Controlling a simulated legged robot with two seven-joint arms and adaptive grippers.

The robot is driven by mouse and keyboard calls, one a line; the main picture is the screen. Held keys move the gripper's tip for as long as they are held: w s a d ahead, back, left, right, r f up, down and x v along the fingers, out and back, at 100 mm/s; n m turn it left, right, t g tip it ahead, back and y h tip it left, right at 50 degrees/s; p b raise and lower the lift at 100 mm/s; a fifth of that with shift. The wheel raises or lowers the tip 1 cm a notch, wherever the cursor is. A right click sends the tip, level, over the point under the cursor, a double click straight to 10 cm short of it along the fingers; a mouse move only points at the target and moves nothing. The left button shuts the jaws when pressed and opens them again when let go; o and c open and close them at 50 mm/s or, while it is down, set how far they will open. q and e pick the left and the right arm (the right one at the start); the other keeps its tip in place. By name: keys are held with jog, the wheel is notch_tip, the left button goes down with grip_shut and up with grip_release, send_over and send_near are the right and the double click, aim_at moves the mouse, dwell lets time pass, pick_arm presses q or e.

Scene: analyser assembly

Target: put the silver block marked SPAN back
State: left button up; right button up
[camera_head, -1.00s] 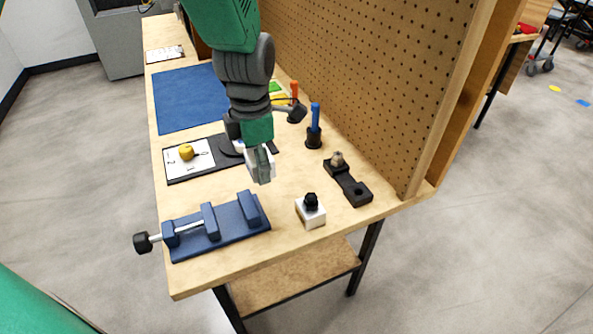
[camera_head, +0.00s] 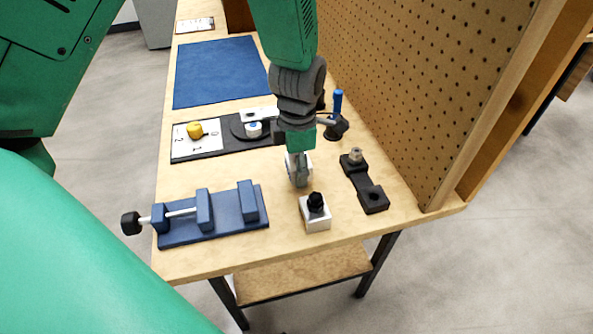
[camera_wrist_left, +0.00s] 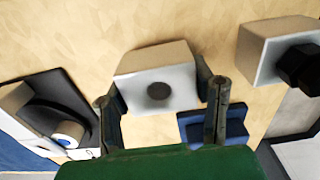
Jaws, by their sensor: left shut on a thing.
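My left gripper (camera_head: 298,178) is shut on a pale silver block, held above the bench between the plate and the knobbed block. In the left wrist view the silver block (camera_wrist_left: 158,82) sits between the two fingers (camera_wrist_left: 163,105), with a round dark spot on the face toward the camera. No SPAN mark can be read on it. A second silver-white block with a black knob (camera_head: 315,212) stands on the bench near the front edge; it also shows in the wrist view (camera_wrist_left: 270,48). My right gripper is out of view.
A blue vise (camera_head: 232,222) stands at the front left. A black bar (camera_head: 361,181) with a metal fitting and a hole lies at right, near the pegboard (camera_head: 415,80). A dark plate (camera_head: 215,151) with a white card, yellow knob and round disc lies behind. A blue mat (camera_head: 220,72) is farther back.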

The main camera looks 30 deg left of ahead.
pick_arm(q)
jog(key=shift+d+f, duration=0.3)
jog(key=shift+f, duration=0.3)
jog(key=shift+w+d+r, duration=0.1)
jog(key=shift+a+f, duration=0.2)
jog(key=shift+a, duration=0.2)
jog(key=o, duration=1.5)
jog(key=shift+a, duration=0.15)
jog(key=shift+a+f, duration=0.1)
jog(key=shift+a, duration=0.05)
jog(key=shift+d+r, duration=0.2)
jog(key=shift+d, duration=0.15)
jog(key=r+p, duration=0.3)
jog(key=r, duration=0.8)
jog(key=shift+a+r, duration=0.2)
jog(key=shift+d+r, duration=0.35)
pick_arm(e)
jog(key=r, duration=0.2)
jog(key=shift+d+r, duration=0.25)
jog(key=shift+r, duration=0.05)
